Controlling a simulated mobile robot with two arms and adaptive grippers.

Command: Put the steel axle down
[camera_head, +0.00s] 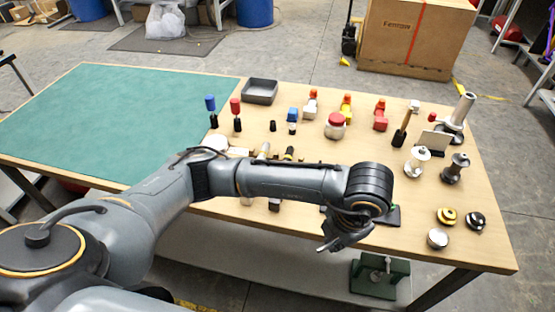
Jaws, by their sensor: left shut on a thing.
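My left arm reaches in from the left across the front of the wooden table. My left gripper (343,236) hangs near the table's front edge, right of the middle, pointing down and to the left. It is shut, but the wrist and fingers hide most of what is between them. I cannot make out the steel axle's shape in the fingers. My right gripper is not in view.
The green mat (120,120) at the left is bare. My arm hides some objects mid-table.

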